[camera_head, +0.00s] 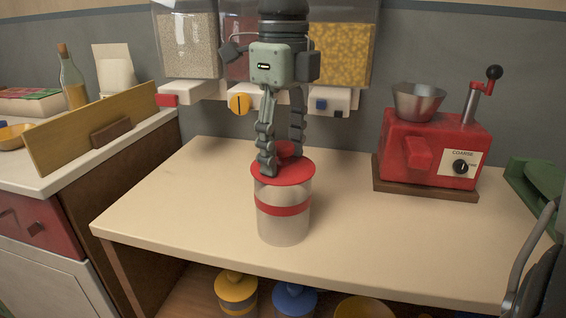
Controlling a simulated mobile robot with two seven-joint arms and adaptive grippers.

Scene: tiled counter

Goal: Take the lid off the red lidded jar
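The red lidded jar (283,223) stands upright near the middle of the counter. It has a clear, pale body with a red band. Its red lid (302,172) sits flat on top, with a round red knob (288,150) in the middle. The near finger partly covers the lid. Whether the fingers press on the knob cannot be told.
A red grinder (425,152) with a metal hopper stands at the right back. Dispensers (188,45) hang on the wall behind the gripper. A side counter (60,165) with a wooden board is at left. Yellow and blue jars (294,299) sit below. Counter beside the jar is clear.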

